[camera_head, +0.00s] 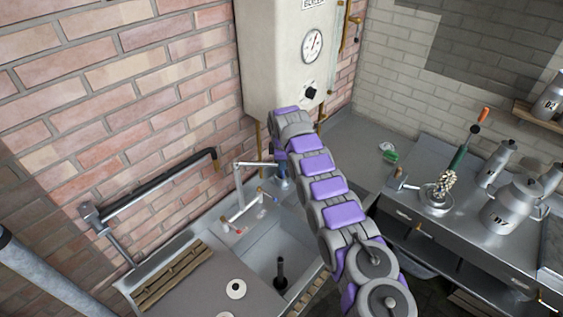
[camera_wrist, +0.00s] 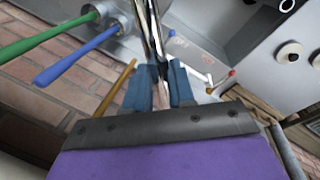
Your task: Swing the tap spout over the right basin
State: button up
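The silver tap (camera_head: 238,190) stands at the back of the sink against the brick wall. Its thin spout (camera_head: 256,164) runs right from the top of the riser to my gripper (camera_head: 283,178), partly hidden by my arm in the head view. In the wrist view my gripper's blue fingers (camera_wrist: 162,72) close around the shiny spout (camera_wrist: 153,25), one finger on each side. The open basin (camera_head: 262,248) with a black standpipe (camera_head: 281,272) lies in front, its right edge hidden by my arm. I cannot tell whether the spout's outlet is over it.
A grey cover (camera_head: 195,292) and wooden slats (camera_head: 172,275) lie left of the open basin. A black-sleeved pipe (camera_head: 160,182) reaches along the wall. The boiler (camera_head: 280,55) hangs above my gripper. A counter with milk cans (camera_head: 508,207) stands right of my arm.

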jog(key=o, duration=0.4)
jog(key=shift+o, duration=0.2)
jog(key=s+r, duration=0.3)
jog(key=r, duration=1.4)
jog(key=shift+c, duration=0.2)
